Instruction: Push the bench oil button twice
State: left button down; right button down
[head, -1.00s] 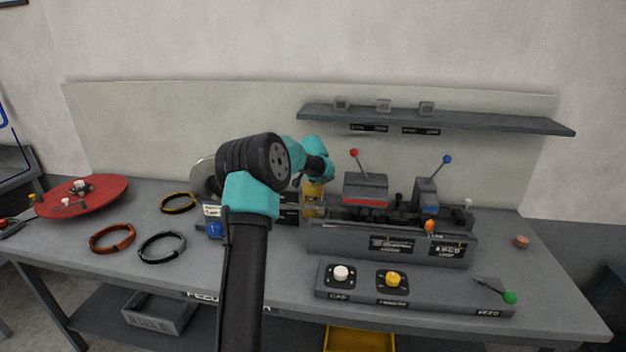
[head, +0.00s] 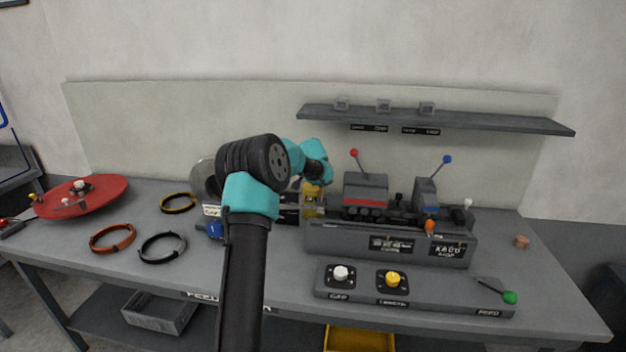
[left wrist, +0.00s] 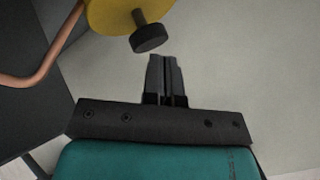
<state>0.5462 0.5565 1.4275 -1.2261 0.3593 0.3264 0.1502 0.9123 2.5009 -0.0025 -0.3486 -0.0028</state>
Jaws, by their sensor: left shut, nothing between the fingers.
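A yellow oiler body (head: 312,199) stands at the left end of the grey machine, partly hidden behind my left wrist in the head view. In the left wrist view the yellow body (left wrist: 113,14) shows at the top, with a short black round button (left wrist: 149,38) sticking out of it. I take this black button for the oil button. My left gripper (left wrist: 164,58) is shut and empty, its fingertips just below and right of the button. I cannot tell whether they touch it. In the head view the fingers are hidden. My right gripper is not in view.
A copper tube (left wrist: 38,78) curves at the left of the wrist view. The grey machine (head: 345,240) has red-knobbed and blue-knobbed levers. In front is a control panel (head: 440,297) with white and yellow buttons and a green-knobbed lever. Coils and a red disc (head: 100,190) lie left.

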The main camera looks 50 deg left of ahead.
pick_arm(q)
jog(key=shift+f, duration=0.85)
dwell(0.8)
dwell(0.4)
jog(key=shift+r, duration=1.35)
jog(key=shift+r, duration=0.1)
jog(key=shift+r, duration=2.45)
notch_tip(320, 180, up, 4)
jog(key=shift+f, duration=0.15)
dwell(0.4)
jog(key=shift+f, duration=0.1)
